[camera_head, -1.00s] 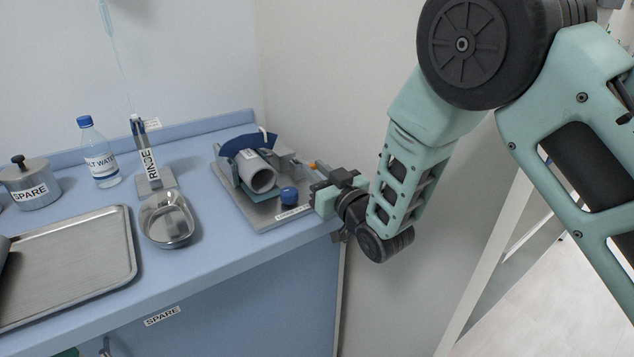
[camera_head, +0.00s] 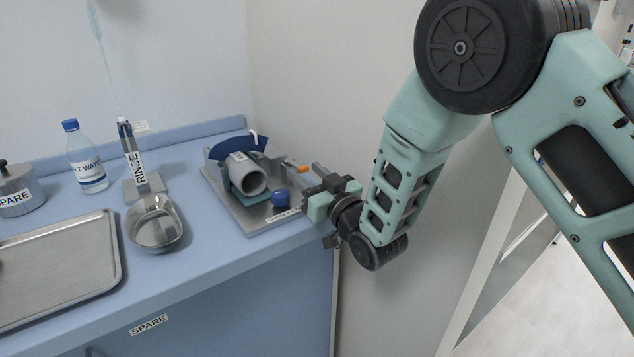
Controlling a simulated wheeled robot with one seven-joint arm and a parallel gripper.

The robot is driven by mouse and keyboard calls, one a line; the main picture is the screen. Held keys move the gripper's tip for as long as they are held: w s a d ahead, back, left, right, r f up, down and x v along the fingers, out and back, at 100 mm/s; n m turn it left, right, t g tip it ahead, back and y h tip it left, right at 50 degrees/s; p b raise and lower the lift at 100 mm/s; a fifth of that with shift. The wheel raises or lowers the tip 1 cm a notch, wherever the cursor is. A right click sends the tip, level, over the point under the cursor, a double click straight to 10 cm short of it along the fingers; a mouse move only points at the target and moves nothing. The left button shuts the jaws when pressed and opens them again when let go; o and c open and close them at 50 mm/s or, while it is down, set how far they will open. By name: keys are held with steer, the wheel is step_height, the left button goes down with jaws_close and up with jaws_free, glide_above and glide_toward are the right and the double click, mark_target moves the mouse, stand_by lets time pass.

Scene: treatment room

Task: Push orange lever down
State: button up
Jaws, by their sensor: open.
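The orange lever (camera_head: 303,169) shows as a small orange tip at the right side of a metal device (camera_head: 254,217) on the blue counter. The device also carries a grey cylinder, a dark blue curved part and a blue ball knob (camera_head: 281,198). My gripper (camera_head: 312,185) is at the right edge of the device, its fingers pointing left and away toward the lever. It is open, with nothing seen between the fingers. The orange tip shows close to the fingertips; whether they touch cannot be told. The rest of the lever is hidden.
A metal bowl (camera_head: 155,232), a stand labelled RINSE (camera_head: 136,163), a bottle (camera_head: 86,160), a tray (camera_head: 62,268) and a lidded pot (camera_head: 17,190) stand to the left. A wall (camera_head: 320,90) rises close behind and right of the counter.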

steer(key=v, duration=1.7)
steer(key=shift+p, duration=0.3)
steer(key=shift+s+d+f, duration=0.1)
steer(key=s+d+r+g+h+p, duration=0.2)
steer(key=s+r+g+h+p, duration=0.2)
steer(key=s+g, duration=0.4)
steer(key=s+d+r+g+h+p, duration=0.3)
steer(key=s+r+g+h, duration=0.3)
steer(key=s, duration=0.8)
steer(key=shift+s+r+n+g+p, duration=0.2)
steer(key=shift+n+g+p, duration=0.2)
steer(key=shift+g, duration=0.8)
